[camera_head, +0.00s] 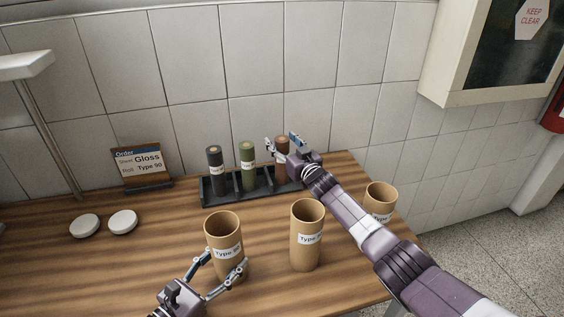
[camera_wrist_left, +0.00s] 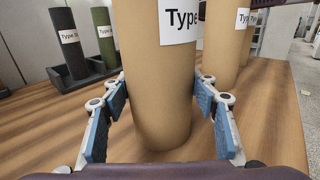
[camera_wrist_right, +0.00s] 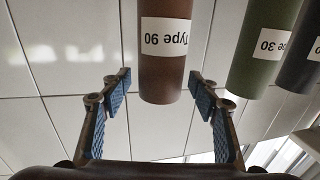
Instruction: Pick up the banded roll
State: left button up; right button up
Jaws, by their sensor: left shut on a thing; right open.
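Three rolls stand in a black rack (camera_head: 225,192): a dark one (camera_head: 216,170), a green one (camera_head: 248,165) and a brown one (camera_head: 283,146). The brown roll's white label band reads Type 90 in the right wrist view (camera_wrist_right: 164,38). My right gripper (camera_head: 281,142) is open at its upper end, with a finger on either side and gaps visible between. My left gripper (camera_head: 224,263) is shut on the left cardboard tube (camera_head: 222,228), fingers on both sides of its lower part. The tube stands upright on the table, labelled Type with the number unclear.
Two more cardboard tubes, a middle one (camera_head: 306,240) and a right one (camera_head: 380,198), stand on the wooden table (camera_head: 160,265). Two white discs (camera_head: 122,222) lie at left. An order sign (camera_head: 141,165) reads Gloss, Type 90. A tiled wall is close behind the rack.

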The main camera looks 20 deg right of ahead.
jog(key=shift+c, duration=0.7)
grip_shut()
jog(key=shift+r, duration=0.15)
